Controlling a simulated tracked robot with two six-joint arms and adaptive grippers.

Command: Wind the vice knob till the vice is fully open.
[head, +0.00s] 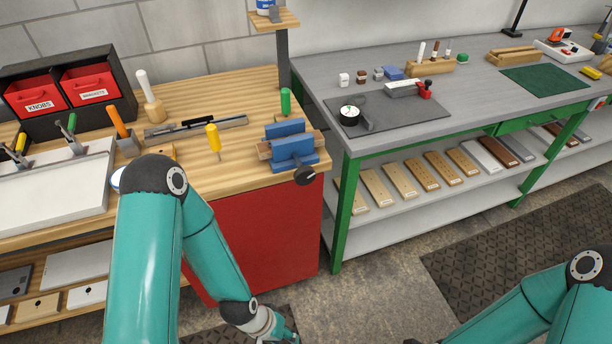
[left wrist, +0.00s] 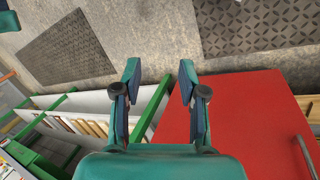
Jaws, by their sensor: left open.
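The blue vice (head: 293,150) sits at the right front corner of the wooden workbench. Its dark round knob (head: 304,176) sticks out at the front, past the bench edge. A light wooden piece (head: 264,150) shows between and beside the two blue jaws; the gap between them is hard to judge. My left gripper (head: 284,336) is low at the bottom edge of the head view, below and apart from the knob. In the left wrist view my left gripper (left wrist: 160,88) has its fingers spread with nothing between them.
A red cabinet (head: 262,240) stands under the bench. A yellow-handled tool (head: 213,138) and a green-handled tool (head: 285,102) stand near the vice. A grey table with a green frame (head: 341,215) is to the right.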

